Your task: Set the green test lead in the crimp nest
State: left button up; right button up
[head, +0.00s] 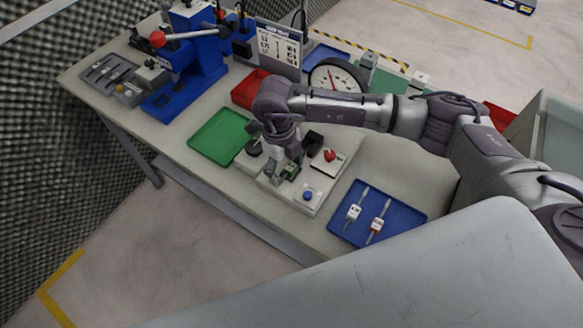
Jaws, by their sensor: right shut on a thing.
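My right gripper (284,160) points down over the white crimp fixture (313,198) and is shut. A small green piece, the green test lead (291,172), shows at its fingertips, low over the fixture. The fingers hide much of it, and I cannot tell whether it touches the crimp nest, which is also largely hidden by the gripper. My left gripper is not in view.
A green tray (217,140) lies left and is empty. A red bin (247,91), a round dial (334,80) and a blue press (200,65) stand behind. The table's front edge is close.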

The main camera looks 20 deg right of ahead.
jog(key=shift+s+f, duration=0.3)
jog(key=shift+f, duration=0.05)
